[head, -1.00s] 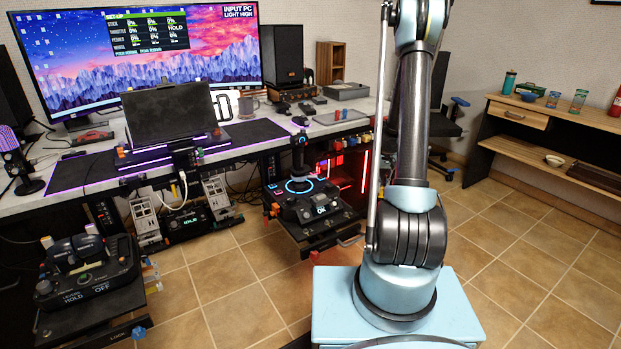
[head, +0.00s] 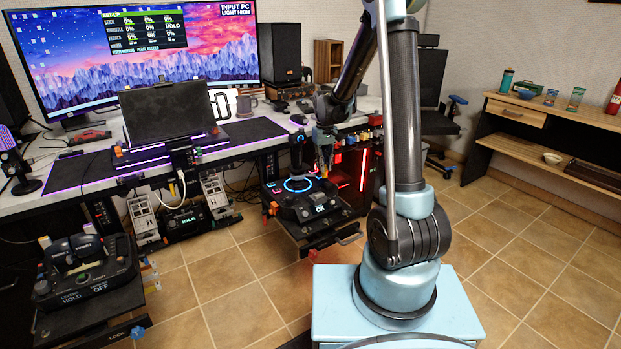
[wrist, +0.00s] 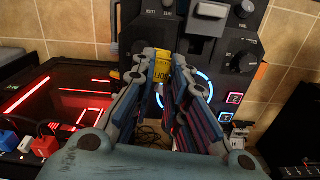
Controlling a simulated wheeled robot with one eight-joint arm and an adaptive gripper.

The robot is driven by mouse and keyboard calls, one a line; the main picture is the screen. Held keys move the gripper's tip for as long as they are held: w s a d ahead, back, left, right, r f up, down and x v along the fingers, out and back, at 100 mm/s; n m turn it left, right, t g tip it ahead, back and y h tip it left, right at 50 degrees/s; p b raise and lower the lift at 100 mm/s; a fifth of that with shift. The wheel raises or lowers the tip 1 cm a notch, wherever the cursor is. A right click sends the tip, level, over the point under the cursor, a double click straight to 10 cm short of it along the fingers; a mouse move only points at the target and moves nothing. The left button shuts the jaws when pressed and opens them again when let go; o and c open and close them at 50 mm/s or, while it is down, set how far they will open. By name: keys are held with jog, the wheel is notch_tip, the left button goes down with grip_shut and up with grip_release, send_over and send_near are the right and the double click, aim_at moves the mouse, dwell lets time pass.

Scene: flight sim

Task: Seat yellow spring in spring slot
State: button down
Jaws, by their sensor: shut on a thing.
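My gripper (wrist: 160,75) is shut on the yellow spring (wrist: 161,71), a small yellow piece with dark markings between the fingertips in the wrist view. In the head view my gripper (head: 325,158) hangs just right of the black joystick; the spring is too small to make out there. The joystick unit (head: 310,207) has a glowing blue ring and a lit panel. In the wrist view the unit (wrist: 228,22) lies beyond the fingertips, with knobs and labels. I cannot make out the spring slot for certain; my fingers cover part of the unit.
A dark case with red lights (wrist: 60,105) stands left in the wrist view, with red and blue plugs near it. The desk (head: 225,150) carries a large monitor (head: 150,50) and a dark screen (head: 168,112). A wooden shelf (head: 555,122) stands right.

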aim_at(310, 189)
jog(key=s+a+f+n, duration=0.1)
jog(key=s+a+f, duration=0.2)
jog(key=a+f, duration=0.1)
jog(key=shift+s+a, duration=0.2)
jog(key=shift+a, duration=0.45)
jog(key=shift+f, duration=0.1)
jog(key=shift+f, duration=1.1)
jog(key=shift+f, duration=1.8)
dwell(0.7)
jog(key=c, duration=1.5)
grip_release()
